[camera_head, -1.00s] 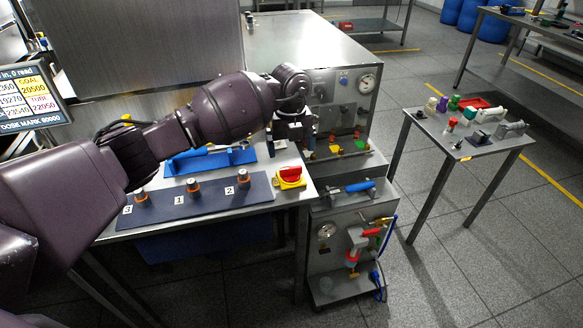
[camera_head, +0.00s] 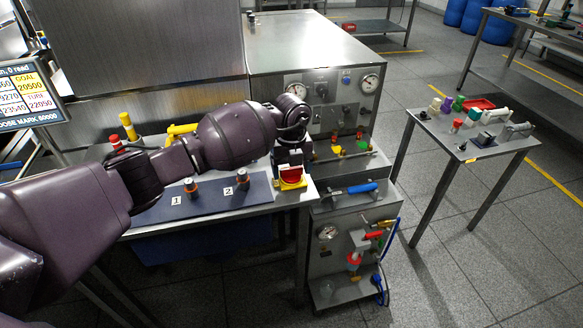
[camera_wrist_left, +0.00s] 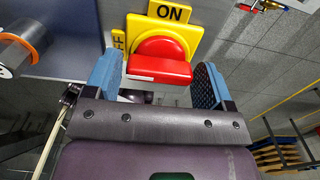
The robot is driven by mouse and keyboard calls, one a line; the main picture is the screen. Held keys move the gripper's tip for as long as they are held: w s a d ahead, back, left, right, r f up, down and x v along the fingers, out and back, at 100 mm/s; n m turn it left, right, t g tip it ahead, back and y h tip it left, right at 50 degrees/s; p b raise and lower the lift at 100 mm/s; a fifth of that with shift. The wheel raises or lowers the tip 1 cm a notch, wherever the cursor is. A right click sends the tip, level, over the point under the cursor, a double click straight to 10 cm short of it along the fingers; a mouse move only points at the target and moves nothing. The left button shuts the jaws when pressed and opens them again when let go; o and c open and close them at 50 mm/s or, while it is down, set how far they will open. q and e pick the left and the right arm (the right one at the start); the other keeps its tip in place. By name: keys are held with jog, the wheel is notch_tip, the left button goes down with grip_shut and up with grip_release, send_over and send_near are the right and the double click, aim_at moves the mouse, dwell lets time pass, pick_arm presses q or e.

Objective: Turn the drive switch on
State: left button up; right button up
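The drive switch is a red knob on a yellow plate (camera_head: 292,185) at the right front corner of the bench. In the left wrist view the red knob (camera_wrist_left: 160,66) is close, with "ON" on the plate (camera_wrist_left: 188,35) above it and a partly hidden "OFF" label on its left. The knob's grip bar lies crosswise in that view. My left gripper (camera_head: 289,163) is at the switch in the head view. Its two blue fingers (camera_wrist_left: 155,80) are open, one on each side of the knob, with visible gaps. My right gripper is not in view.
A dark blue mat (camera_head: 205,198) with numbered orange-ringed posts lies left of the switch. A steel panel with gauges (camera_head: 335,100) stands behind and right. A cart with a blue handle (camera_head: 362,188) is at the right. Beyond it is a side table (camera_head: 500,143) with several small items.

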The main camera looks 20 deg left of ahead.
pick_arm(q)
jog(key=c, duration=0.6)
